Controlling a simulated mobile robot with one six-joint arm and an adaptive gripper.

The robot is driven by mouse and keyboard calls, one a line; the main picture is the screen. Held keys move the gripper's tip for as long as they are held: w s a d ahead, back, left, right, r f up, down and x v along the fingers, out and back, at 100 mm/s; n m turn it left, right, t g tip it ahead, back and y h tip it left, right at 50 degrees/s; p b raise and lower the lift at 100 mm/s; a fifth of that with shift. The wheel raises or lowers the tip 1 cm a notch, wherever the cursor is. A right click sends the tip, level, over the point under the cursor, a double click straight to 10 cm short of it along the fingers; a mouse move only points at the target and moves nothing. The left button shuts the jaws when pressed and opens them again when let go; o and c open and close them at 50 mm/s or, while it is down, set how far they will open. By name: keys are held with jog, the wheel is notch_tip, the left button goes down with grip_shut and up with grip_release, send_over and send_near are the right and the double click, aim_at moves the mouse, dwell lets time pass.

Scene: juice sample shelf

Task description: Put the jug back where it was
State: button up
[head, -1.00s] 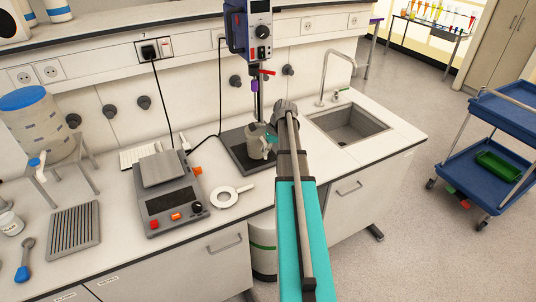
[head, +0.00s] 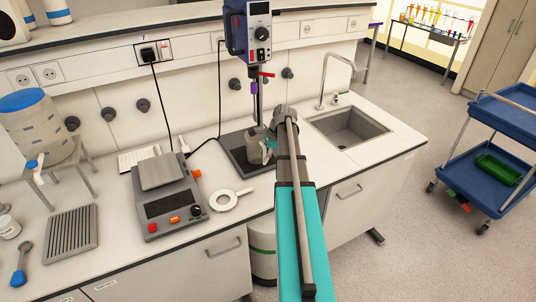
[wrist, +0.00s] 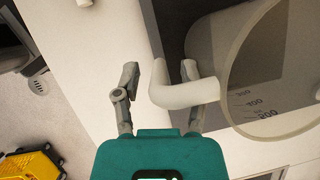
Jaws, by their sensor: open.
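The jug (head: 256,144) is a pale grey measuring jug at the dark base plate (head: 236,158) of the overhead stirrer. In the wrist view the jug (wrist: 260,92) fills the right side, with its round rim and volume marks showing. Its bent handle (wrist: 172,92) lies between my fingers. My gripper (wrist: 169,80) is open, one finger on each side of the handle, with a gap visible at the left finger. In the head view my gripper (head: 270,146) is at the jug's right side and partly hidden by my arm. The contact under the jug is not clear.
The stirrer (head: 258,35) hangs above the plate, with its shaft close behind the jug. The sink (head: 350,130) is to the right. A blue cart (head: 490,150) stands on the floor.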

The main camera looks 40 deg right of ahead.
jog(key=shift+r, duration=0.1)
jog(key=p+v, duration=1.1)
jog(key=v, duration=0.1)
dwell(0.7)
jog(key=shift+w, duration=0.1)
dwell(0.6)
jog(key=shift+w+a, duration=0.1)
